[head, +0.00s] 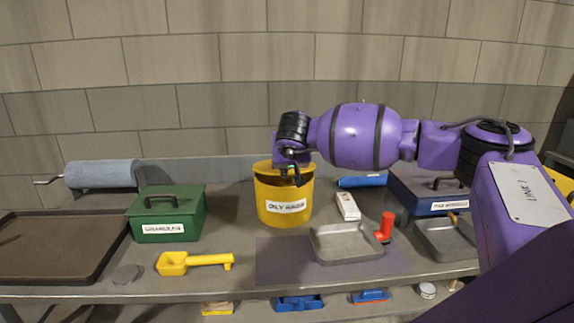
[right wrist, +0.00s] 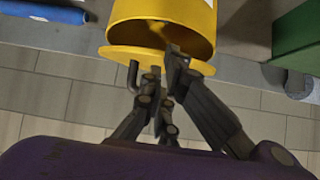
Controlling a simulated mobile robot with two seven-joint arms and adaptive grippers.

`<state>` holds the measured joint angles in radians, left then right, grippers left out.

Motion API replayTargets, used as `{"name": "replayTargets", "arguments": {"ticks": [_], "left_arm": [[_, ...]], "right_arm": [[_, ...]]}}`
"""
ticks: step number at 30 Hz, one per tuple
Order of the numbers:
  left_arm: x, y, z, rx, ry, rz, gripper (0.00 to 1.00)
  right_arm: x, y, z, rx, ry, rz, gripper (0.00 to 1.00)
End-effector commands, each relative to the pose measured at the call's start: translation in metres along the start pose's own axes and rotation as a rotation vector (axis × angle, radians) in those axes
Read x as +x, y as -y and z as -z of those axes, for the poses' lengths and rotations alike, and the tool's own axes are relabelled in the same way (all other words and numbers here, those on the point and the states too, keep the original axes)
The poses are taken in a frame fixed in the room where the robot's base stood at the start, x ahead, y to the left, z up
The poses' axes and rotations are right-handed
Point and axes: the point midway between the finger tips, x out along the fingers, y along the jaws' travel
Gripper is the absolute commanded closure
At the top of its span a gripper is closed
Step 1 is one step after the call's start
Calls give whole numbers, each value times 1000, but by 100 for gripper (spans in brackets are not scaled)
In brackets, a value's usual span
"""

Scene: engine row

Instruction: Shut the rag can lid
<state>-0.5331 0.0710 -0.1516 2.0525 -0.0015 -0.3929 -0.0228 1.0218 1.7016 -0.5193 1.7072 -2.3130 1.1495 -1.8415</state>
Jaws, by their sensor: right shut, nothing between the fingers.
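The yellow rag can (head: 284,204), labelled OILY RAGS, stands upright at the back middle of the bench. It also shows in the right wrist view (right wrist: 165,22). Its yellow lid (right wrist: 128,56) shows there at the can's rim, partly covered by my fingers; its exact angle is unclear. My right gripper (head: 297,177) is at the top of the can, hiding part of the rim in the head view. In the right wrist view its dark fingers (right wrist: 170,82) are shut and empty, close to the lid; contact is unclear. My left gripper is out of view.
A green box (head: 168,218) stands left of the can, with a yellow scoop (head: 195,262) in front. A white box (head: 347,206), grey tray (head: 345,243), red object (head: 385,226) and blue case (head: 425,193) are to the right. A brown tray (head: 60,250) lies far left.

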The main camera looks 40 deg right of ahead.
Motion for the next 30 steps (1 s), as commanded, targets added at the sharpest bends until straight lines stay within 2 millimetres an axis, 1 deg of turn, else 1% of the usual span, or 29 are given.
{"name": "replayTargets", "arguments": {"ticks": [4, 10, 24, 30], "left_arm": [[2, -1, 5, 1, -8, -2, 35], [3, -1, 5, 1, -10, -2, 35], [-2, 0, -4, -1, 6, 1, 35], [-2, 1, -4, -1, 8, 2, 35]], "right_arm": [[0, 0, 0, 0, 0, 0, 100], [0, 0, 0, 0, 0, 0, 100], [0, 0, 0, 0, 0, 0, 100], [0, 0, 0, 0, 0, 0, 100]]}}
